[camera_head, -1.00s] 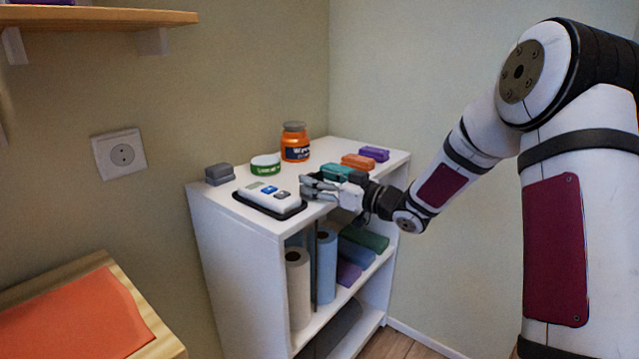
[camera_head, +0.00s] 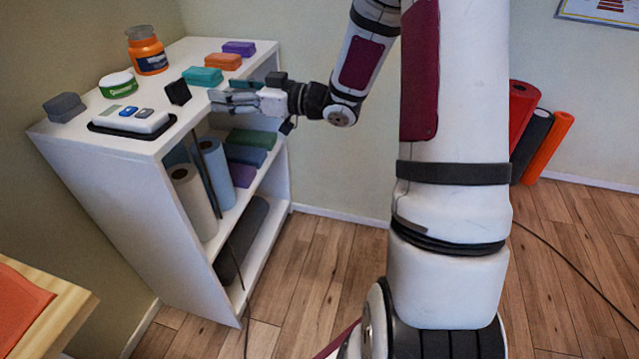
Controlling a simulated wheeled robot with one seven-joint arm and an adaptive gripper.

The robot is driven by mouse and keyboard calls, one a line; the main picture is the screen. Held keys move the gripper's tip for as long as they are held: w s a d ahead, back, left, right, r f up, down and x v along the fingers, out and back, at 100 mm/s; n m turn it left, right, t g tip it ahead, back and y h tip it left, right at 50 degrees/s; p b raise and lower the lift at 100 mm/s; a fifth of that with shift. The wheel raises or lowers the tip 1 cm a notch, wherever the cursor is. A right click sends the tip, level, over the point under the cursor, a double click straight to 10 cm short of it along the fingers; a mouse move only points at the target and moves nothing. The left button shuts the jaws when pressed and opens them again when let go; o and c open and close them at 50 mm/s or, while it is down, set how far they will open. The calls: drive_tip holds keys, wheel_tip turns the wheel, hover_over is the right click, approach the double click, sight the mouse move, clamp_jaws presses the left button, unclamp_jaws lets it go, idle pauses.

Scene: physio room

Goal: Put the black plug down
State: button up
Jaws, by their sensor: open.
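The black plug (camera_head: 178,92) stands on the white shelf unit's top (camera_head: 170,66), near its front edge and just right of the white device on its black base. A thin dark cord (camera_head: 208,170) hangs from the top's front edge near the plug, past the lower shelves toward the floor. My gripper (camera_head: 213,101) is open and empty, just right of the plug with a small gap between them. Its fingers point left toward the plug, at about the height of the top.
The white device (camera_head: 132,119), a grey block (camera_head: 64,107), a green tub (camera_head: 118,84), an orange jar (camera_head: 146,52) and teal (camera_head: 202,76), orange (camera_head: 223,61) and purple (camera_head: 238,48) blocks crowd the top. Another cord (camera_head: 575,268) lies on the floor at right.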

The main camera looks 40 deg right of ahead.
drive_tip(key=s+d+r+m+g+h, duration=0.2)
drive_tip(key=s+m+g+h, duration=0.1)
drive_tip(key=s+h, duration=0.35)
drive_tip(key=s+d+r+m+g+h, duration=0.2)
drive_tip(key=s+h, duration=0.3)
drive_tip(key=h, duration=0.2)
drive_tip(key=s+a+g+y, duration=0.1)
drive_tip(key=s+a+g, duration=0.2)
drive_tip(key=s, duration=0.7)
drive_tip(key=s+a+f+m+g+y, duration=0.1)
drive_tip(key=s+a+g, duration=0.2)
drive_tip(key=s, duration=0.8)
drive_tip(key=s+a+f+m+g+y, duration=0.1)
drive_tip(key=s+a, duration=0.4)
drive_tip(key=s, duration=0.6)
drive_tip(key=shift+f+g, duration=0.2)
drive_tip(key=shift+g, duration=0.7)
drive_tip(key=shift+y, duration=0.25)
wheel_tip(320, 180, up, 24)
drive_tip(key=t+p, duration=0.3)
drive_tip(key=p, duration=1.9)
drive_tip(key=shift+t, duration=0.3)
drive_tip(key=shift+d, duration=0.1)
